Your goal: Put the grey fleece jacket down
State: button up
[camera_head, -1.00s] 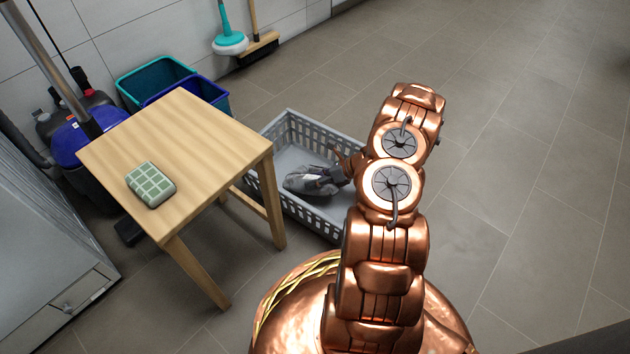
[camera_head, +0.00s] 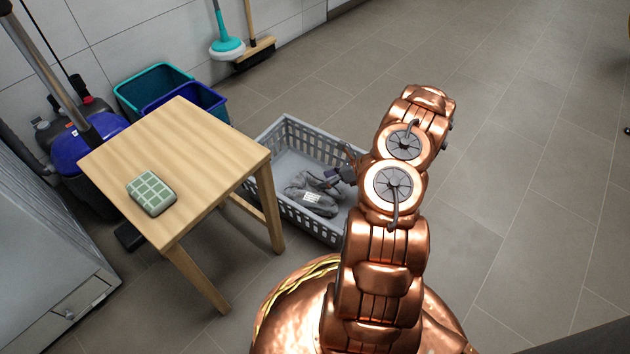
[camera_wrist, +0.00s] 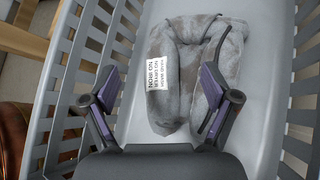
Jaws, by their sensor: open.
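The grey fleece jacket (camera_head: 312,198) lies folded on the floor of the grey plastic basket (camera_head: 290,226). In the wrist view the jacket (camera_wrist: 190,75) shows a white printed label facing up, and the slatted basket wall (camera_wrist: 75,70) runs along the left. My gripper (camera_head: 335,178) is over the basket. In the wrist view my gripper (camera_wrist: 165,90) has its two fingers spread wide at the near end of the jacket. The right finger overlaps the jacket's edge in the picture; whether it touches cannot be told.
A wooden table (camera_head: 215,135) stands left of the basket with a green checked item (camera_head: 151,192) on it. Teal (camera_head: 150,82) and blue (camera_head: 205,98) bins, a vacuum cleaner (camera_head: 75,140), a mop (camera_head: 226,45) and a broom (camera_head: 255,50) are behind.

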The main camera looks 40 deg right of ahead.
jog(key=p+v, duration=0.2)
jog(key=v, duration=0.5)
jog(key=shift+r, duration=0.15)
dwell(0.3)
jog(key=a+r+n+g+p, duration=0.2)
jog(key=a+r+n+p, duration=0.5)
jog(key=r, duration=0.7)
jog(key=a+r+n+g+p, duration=0.4)
jog(key=a+r, duration=0.5)
jog(key=r, duration=0.6)
jog(key=a+r+n+g+p, duration=0.1)
jog(key=a+r+n+p, duration=0.55)
jog(key=r, duration=0.75)
jog(key=s+a+r+n+g+h+p, duration=0.15)
jog(key=s+a+r+n+p, duration=0.4)
jog(key=r, duration=0.75)
jog(key=s+a+r+n+h+p, duration=0.1)
jog(key=s+r+n+h+p, duration=0.2)
jog(key=s+r+p, duration=0.6)
jog(key=s+a+r+n+h+p, duration=0.2)
jog(key=s+r+n+p, duration=0.3)
jog(key=s+r+p, duration=0.4)
notch_tip(320, 180, up, 4)
jog(key=shift+s+a+g+h, duration=0.4)
jog(key=shift+s+h, duration=0.35)
jog(key=shift+s, duration=0.45)
jog(key=shift+s+d+r+n+p, duration=0.2)
jog(key=shift+s+d+n+p, duration=0.1)
jog(key=shift+s+p, duration=0.15)
jog(key=shift+c, duration=0.2)
